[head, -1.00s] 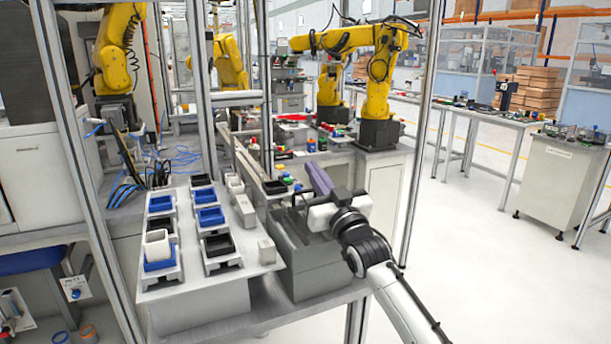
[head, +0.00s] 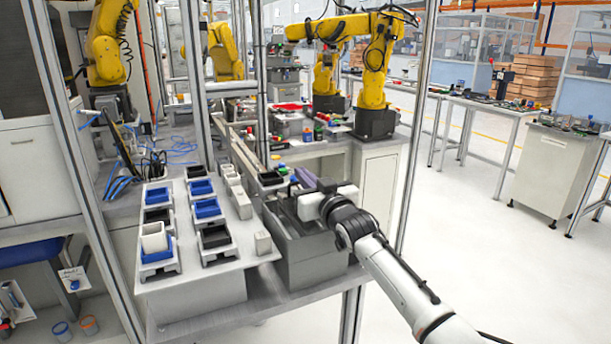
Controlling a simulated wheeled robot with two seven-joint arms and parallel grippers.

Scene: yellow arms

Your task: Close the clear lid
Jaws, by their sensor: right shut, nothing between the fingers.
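A grey box (head: 310,258) stands on the bench at the centre of the head view. A purplish, see-through panel (head: 305,178), which looks like the clear lid, shows just behind the box's top. My right gripper hides much of it, so I cannot tell its exact tilt. My right gripper (head: 300,207) is over the top of the box, with its arm coming in from the lower right. It is shut and empty; I cannot tell whether it touches the lid. My left gripper is not in view.
Left of the box, a light board (head: 198,275) carries blue and black trays and a white cup (head: 154,238). Metal posts (head: 415,130) frame the bench. Yellow arms (head: 375,60) stand behind.

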